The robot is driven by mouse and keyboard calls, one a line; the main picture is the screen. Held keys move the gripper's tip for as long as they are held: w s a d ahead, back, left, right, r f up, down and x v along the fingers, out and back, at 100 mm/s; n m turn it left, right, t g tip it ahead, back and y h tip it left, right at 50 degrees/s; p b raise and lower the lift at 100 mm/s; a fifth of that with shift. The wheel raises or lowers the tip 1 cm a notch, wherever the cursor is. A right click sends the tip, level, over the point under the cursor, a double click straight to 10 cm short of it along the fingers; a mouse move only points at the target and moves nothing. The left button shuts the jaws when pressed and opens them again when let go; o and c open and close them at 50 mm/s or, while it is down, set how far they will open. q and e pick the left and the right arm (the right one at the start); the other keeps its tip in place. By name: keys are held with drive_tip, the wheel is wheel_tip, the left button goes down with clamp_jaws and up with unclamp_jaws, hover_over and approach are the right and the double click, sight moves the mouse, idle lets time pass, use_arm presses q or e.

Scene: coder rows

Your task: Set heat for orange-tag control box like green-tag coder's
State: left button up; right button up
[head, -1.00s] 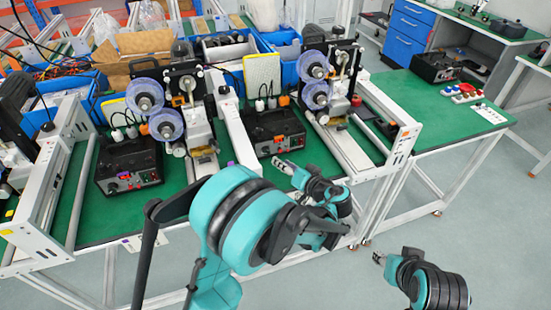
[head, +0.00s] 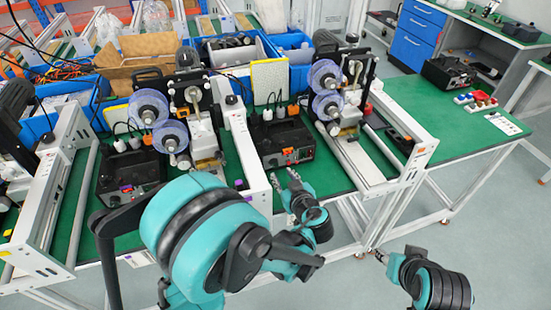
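The black control box (head: 284,137) in the middle stands on the green table, with a small lit panel and orange marks on its front. An orange tag (head: 408,147) is on the white rail of that coder (head: 340,95). No green tag can be made out.
White rails (head: 242,150) separate the coders. A left coder (head: 195,110) carries purple reels. Blue bins (head: 285,45) stand behind. Another black box (head: 447,72) and small coloured buttons (head: 476,100) are on the right green table. The floor at right is clear.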

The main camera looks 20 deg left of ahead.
sight(275, 165)
use_arm(q)
drive_tip(key=shift+a+n, duration=0.15)
drive_tip(key=shift+n, duration=0.15)
drive_tip(key=shift+w+a+f+b, duration=0.2)
drive_tip(key=shift+w+b, duration=0.1)
drive_tip(key=b+x, duration=0.2)
drive_tip(key=x, duration=0.3)
drive_tip(key=shift+w+f, duration=0.1)
drive_tip(key=shift+w, duration=0.1)
drive_tip(key=shift+w+a+f, duration=0.1)
drive_tip(key=shift+w+a, duration=0.15)
drive_tip(key=shift+w, duration=0.2)
clamp_jaws()
